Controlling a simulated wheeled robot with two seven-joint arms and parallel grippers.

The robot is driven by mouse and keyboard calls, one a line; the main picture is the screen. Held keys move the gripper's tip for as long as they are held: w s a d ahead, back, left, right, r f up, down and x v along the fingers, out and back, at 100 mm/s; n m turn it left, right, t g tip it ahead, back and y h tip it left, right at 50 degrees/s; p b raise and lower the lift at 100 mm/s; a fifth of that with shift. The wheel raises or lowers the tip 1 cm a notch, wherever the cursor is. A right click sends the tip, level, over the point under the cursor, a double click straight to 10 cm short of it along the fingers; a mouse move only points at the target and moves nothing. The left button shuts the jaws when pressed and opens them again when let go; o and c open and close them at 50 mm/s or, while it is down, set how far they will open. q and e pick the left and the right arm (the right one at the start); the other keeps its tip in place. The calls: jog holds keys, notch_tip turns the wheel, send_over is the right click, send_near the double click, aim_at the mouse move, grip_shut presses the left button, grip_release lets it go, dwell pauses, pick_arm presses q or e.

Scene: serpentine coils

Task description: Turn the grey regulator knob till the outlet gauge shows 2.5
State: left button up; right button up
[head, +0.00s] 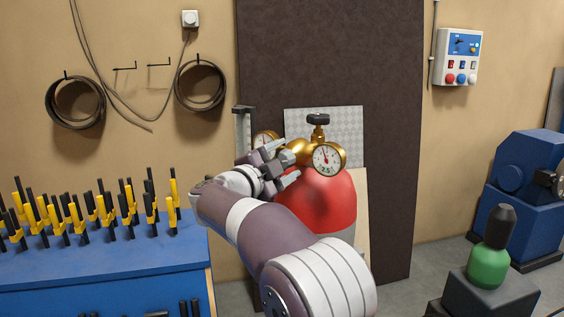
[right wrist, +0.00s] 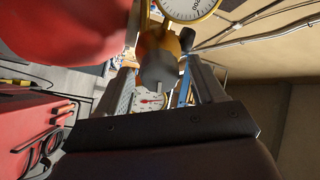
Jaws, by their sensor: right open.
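A brass regulator (head: 297,150) sits on top of a red gas cylinder (head: 325,200). One round gauge (head: 327,158) faces me on its right, with a red needle. A second gauge (head: 265,138) shows partly behind my right gripper (head: 283,165). My right gripper is open at the regulator's left side. In the right wrist view, the grey knob (right wrist: 158,68) lies between the two spread fingers, with gaps beside it. A gauge marked 2000 (right wrist: 190,8) is above it, and a small gauge with a red needle (right wrist: 150,101) is below. Its reading is too small to tell. My left gripper is not in view.
A black valve handle (head: 318,120) stands above the regulator. A dark panel (head: 390,130) is behind the cylinder. A blue bench (head: 90,265) with several yellow-and-black clamps is at the left. A green bottle (head: 488,265) stands at the lower right.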

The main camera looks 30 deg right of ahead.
jog(key=b+v, duration=0.4)
jog(key=v, duration=0.8)
jog(key=shift+s+a, duration=0.15)
jog(key=shift+a, duration=0.15)
